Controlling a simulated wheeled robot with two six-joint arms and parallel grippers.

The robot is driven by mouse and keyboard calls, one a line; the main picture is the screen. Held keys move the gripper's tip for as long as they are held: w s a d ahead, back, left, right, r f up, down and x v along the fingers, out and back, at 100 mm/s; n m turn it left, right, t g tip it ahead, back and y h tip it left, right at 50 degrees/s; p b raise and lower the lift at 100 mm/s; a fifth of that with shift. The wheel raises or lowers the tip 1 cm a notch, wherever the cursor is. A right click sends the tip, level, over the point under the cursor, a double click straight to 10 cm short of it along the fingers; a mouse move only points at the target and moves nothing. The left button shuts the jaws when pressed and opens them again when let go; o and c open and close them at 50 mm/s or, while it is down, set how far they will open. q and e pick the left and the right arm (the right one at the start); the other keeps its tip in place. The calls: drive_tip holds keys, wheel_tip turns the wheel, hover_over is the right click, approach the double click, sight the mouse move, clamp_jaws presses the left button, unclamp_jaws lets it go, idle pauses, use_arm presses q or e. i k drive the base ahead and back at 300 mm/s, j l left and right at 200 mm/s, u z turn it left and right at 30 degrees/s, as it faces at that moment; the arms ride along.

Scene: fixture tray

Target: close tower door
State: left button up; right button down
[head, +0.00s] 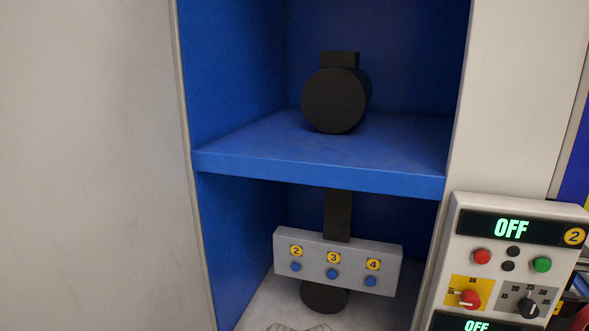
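The tower (318,160) is a tall cabinet with a blue interior, and its front stands open to my view. A wide off-white panel (90,160) fills the left side of the head view. I cannot tell whether it is the swung-open door or a fixed wall. No handle or hinge shows on it. Neither of my grippers is in view.
On the blue shelf (320,160) stands a black round part (335,98). Below it, a grey block (335,262) with blue buttons labelled 2, 3 and 4 sits on a black post. At the right, a control box (515,260) has displays reading OFF.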

sight(98, 232)
drive_tip(key=z, duration=0.6)
drive_tip(key=k+z, duration=0.2)
drive_tip(key=z, duration=0.4)
drive_tip(key=k+j+z, duration=0.1)
drive_tip(key=k+z, duration=0.35)
drive_tip(key=k+l+z, duration=0.1)
drive_tip(key=k+z, duration=0.35)
drive_tip(key=k+j+z, duration=0.1)
drive_tip(key=k+z, duration=0.8)
drive_tip(key=z, duration=0.15)
drive_tip(key=k+u, duration=0.1)
drive_tip(key=k, duration=0.8)
drive_tip(key=k+u, duration=0.15)
drive_tip(key=u, duration=1.85)
